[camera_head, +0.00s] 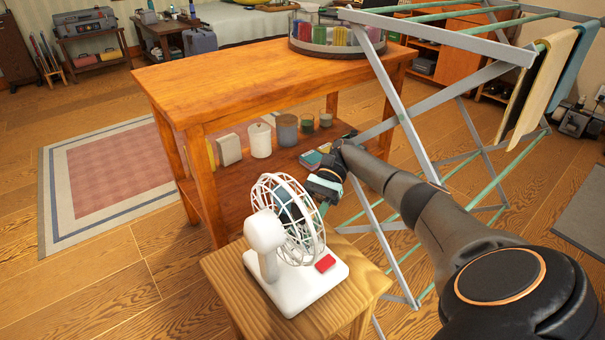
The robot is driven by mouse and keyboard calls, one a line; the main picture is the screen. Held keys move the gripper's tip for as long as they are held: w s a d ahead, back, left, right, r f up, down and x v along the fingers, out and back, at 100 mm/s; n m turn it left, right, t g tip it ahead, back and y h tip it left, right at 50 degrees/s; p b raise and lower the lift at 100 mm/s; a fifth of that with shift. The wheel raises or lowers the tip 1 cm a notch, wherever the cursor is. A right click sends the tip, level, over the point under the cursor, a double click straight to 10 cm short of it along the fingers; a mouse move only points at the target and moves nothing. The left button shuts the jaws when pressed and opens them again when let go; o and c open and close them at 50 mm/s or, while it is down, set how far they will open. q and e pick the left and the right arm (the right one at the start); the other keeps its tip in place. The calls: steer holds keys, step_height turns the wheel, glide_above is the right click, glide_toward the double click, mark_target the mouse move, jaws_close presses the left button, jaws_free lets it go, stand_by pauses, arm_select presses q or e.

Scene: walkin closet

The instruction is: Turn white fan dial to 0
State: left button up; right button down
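A small white fan (266,238) stands upright on a light wooden stool (225,275). Its round wire cage (311,236) faces right. A red part (325,263), which may be the dial or a switch, sits on the front right of its white base (300,290); no number or mark can be read on it. My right arm reaches in from the right. My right gripper (322,198) is just behind and right of the cage, above the base. Its fingers are small and partly hidden, so I cannot tell whether they touch the cage or are open. My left gripper is not in view.
A wooden table (230,85) with a lower shelf of jars (287,131) stands behind the stool. A metal drying rack (410,125) with hanging cloths (545,85) stands behind my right arm. A rug (110,175) lies at left. The floor left of the stool is clear.

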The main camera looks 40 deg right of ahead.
steer(key=c, duration=0.8)
jaws_free()
